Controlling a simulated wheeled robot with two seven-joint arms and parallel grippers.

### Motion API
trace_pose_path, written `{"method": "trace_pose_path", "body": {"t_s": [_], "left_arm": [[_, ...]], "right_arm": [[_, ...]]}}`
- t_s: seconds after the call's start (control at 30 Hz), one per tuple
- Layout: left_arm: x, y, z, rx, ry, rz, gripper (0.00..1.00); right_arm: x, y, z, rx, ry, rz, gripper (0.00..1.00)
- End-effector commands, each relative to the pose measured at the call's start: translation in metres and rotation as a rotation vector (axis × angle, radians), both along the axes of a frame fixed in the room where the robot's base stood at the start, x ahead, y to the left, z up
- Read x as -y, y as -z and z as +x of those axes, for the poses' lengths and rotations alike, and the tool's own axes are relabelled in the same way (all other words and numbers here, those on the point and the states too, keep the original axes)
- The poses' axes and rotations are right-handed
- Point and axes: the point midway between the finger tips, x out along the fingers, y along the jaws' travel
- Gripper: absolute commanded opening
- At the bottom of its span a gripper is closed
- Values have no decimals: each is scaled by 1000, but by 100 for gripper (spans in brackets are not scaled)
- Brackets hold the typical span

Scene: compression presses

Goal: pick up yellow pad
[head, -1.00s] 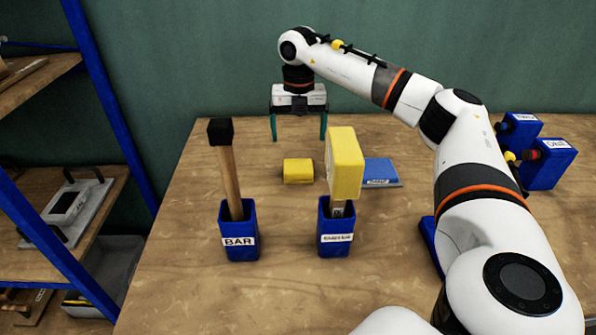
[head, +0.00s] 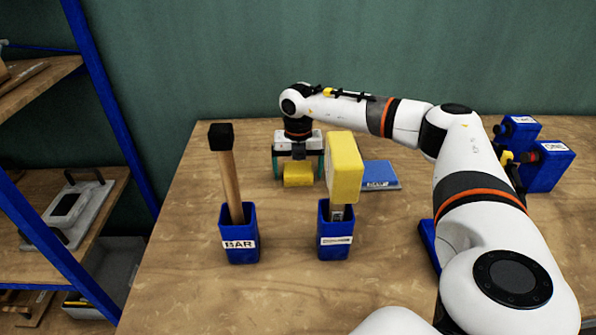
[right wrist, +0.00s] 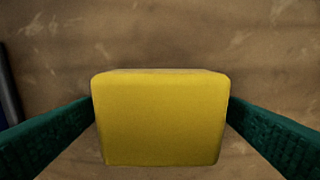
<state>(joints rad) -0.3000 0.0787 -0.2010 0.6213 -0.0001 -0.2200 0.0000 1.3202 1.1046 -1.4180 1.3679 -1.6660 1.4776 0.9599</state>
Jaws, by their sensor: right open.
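The yellow pad (head: 298,175) lies on the wooden table, behind the two blue holders. My right gripper (head: 299,176) is lowered over it from above, with one teal finger on each side. In the right wrist view the yellow pad (right wrist: 161,118) fills the middle, between the two teal fingers (right wrist: 160,130). My left gripper is not in view.
A blue holder marked BAR (head: 240,238) holds a black-headed mallet (head: 226,170). Beside it another blue holder (head: 335,235) holds a tool with a large yellow head (head: 344,167). A blue pad (head: 380,174) lies right of the yellow pad. Blue boxes (head: 548,167) stand at right.

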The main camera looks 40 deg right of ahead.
Motion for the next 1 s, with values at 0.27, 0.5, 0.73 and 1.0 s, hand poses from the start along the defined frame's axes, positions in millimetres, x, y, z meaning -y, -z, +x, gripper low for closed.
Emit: {"method": "trace_pose_path", "body": {"t_s": [0.27,0.5,0.73,1.0], "left_arm": [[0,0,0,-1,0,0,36],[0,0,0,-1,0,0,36],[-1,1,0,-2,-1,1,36],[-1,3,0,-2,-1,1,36]], "right_arm": [[0,0,0,0,0,0,64],[0,0,0,0,0,0,43],[0,-11,1,2,0,1,43],[0,-65,1,4,-1,0,43]]}}
